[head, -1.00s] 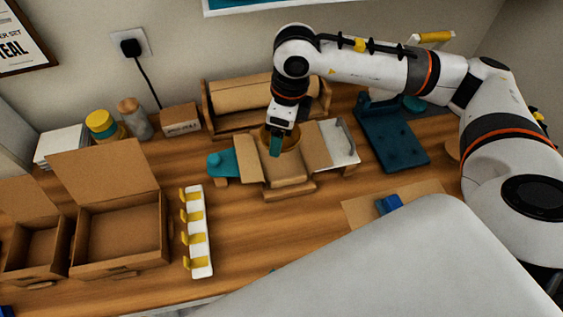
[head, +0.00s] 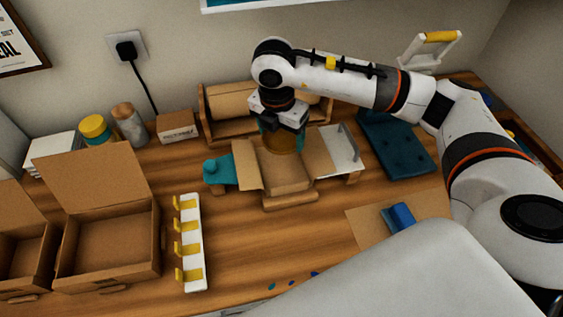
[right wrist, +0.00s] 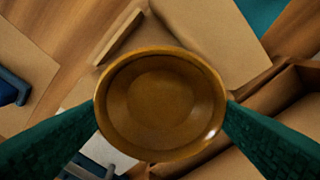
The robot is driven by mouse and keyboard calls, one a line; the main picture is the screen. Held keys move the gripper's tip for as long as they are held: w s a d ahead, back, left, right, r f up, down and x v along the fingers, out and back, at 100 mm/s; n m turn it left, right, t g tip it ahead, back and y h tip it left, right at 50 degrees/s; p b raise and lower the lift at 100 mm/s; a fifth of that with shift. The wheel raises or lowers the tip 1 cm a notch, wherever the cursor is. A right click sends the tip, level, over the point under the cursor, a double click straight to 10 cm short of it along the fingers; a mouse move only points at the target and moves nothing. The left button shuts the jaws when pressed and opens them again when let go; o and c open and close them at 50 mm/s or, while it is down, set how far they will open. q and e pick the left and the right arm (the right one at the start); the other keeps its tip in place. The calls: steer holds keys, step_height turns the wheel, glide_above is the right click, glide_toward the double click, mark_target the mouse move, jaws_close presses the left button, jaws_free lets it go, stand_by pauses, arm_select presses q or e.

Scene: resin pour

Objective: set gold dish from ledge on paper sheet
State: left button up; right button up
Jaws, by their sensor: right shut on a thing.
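The gold dish (head: 284,142) is under my right gripper (head: 281,130) at the middle back of the desk, over the cardboard box with open flaps. In the right wrist view the round dish (right wrist: 162,100) sits between the two teal fingers of the gripper (right wrist: 162,106), which is shut on its rim. I cannot tell whether the dish touches anything below it. The tan paper sheet (head: 366,228) lies flat at the right front of the desk and also shows in the right wrist view (right wrist: 30,60). My left gripper is not in view.
A blue block (head: 401,216) lies on the sheet's right part. A dark teal tray (head: 398,148) is behind it. Open cardboard boxes (head: 110,262) and a white rack with yellow hooks (head: 192,258) stand at left. Bare wood lies between rack and sheet.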

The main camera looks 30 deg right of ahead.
mark_target(282, 166)
step_height(282, 166, down, 8)
steer(key=shift+r+p, duration=0.1)
steer(key=shift+p, duration=0.45)
steer(key=shift+f, duration=0.25)
steer(key=shift+f, duration=0.1)
steer(key=o, duration=1)
steer(key=shift+o, duration=0.2)
